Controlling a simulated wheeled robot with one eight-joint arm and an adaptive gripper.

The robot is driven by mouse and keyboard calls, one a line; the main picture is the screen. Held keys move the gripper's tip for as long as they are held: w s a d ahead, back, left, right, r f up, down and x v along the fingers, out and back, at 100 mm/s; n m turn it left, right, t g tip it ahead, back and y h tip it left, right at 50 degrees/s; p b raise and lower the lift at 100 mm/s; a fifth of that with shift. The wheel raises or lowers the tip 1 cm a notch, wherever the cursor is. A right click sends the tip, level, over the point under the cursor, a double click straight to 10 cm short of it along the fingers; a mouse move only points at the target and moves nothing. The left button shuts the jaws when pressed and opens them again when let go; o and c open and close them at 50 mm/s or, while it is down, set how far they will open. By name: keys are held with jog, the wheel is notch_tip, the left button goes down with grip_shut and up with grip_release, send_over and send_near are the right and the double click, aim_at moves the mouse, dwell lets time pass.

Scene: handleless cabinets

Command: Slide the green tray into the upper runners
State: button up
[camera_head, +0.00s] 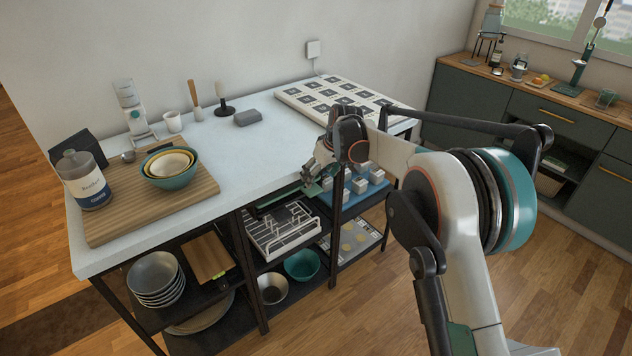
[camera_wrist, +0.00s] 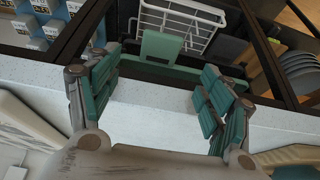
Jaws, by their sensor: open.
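The green tray (camera_wrist: 185,72) shows in the wrist view as a green front strip with a raised tab (camera_wrist: 160,46). It lies just under the counter's front edge, in the middle bay above a white wire rack. In the head view only a bit of its green edge (camera_head: 312,189) shows beside my gripper (camera_head: 308,178). My gripper (camera_wrist: 160,100) is open in the wrist view, its teal-padded fingers on either side of the tab, with a visible gap to it. The upper runners and how far the tray sits in them cannot be made out.
The white counter (camera_head: 235,150) lies close beneath the fingers in the wrist view. The white wire rack (camera_head: 283,230) stands below the tray. A blue tray of white-and-blue boxes (camera_head: 362,190) fills the neighbouring bay. Dark posts (camera_head: 252,270) divide the bays.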

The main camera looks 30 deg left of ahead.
jog(key=shift+v, duration=2.4)
